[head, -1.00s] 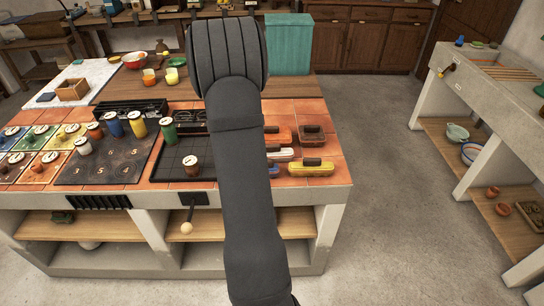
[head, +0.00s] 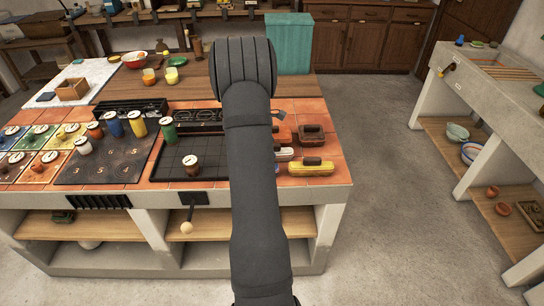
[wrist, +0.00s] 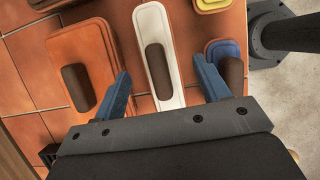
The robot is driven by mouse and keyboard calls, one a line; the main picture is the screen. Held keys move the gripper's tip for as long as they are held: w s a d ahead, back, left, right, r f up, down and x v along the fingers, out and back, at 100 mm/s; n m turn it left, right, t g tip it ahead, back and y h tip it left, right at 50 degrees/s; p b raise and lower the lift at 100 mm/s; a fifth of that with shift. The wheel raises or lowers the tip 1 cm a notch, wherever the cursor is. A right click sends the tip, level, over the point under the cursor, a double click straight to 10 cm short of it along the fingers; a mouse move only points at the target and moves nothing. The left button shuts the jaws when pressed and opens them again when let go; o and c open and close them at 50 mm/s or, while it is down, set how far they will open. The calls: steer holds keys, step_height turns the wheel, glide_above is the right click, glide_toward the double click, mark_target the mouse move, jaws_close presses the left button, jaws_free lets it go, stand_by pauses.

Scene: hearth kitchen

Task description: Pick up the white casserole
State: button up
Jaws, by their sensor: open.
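The white casserole (wrist: 172,75), narrow with a dark handle on its lid, sits upright on the terracotta tiles. It shows small and partly hidden behind my arm in the head view (head: 287,156). In the wrist view my open gripper (wrist: 161,64) is above it, one blue finger on each side of its long body. The left finger is toward the orange casserole (wrist: 93,48), the right finger toward the blue casserole (wrist: 218,47). Nothing is held between the fingers. I cannot tell the exact height of the fingertips above the tiles.
The yellow casserole (head: 311,169) and brown casserole (head: 312,138) stand close by on the right end of the counter. A dark grid tray (head: 203,160) with canisters lies to the left. The orange and blue casseroles leave narrow gaps beside the white one.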

steer(key=shift+x, duration=1.15)
steer(key=c, duration=1.3)
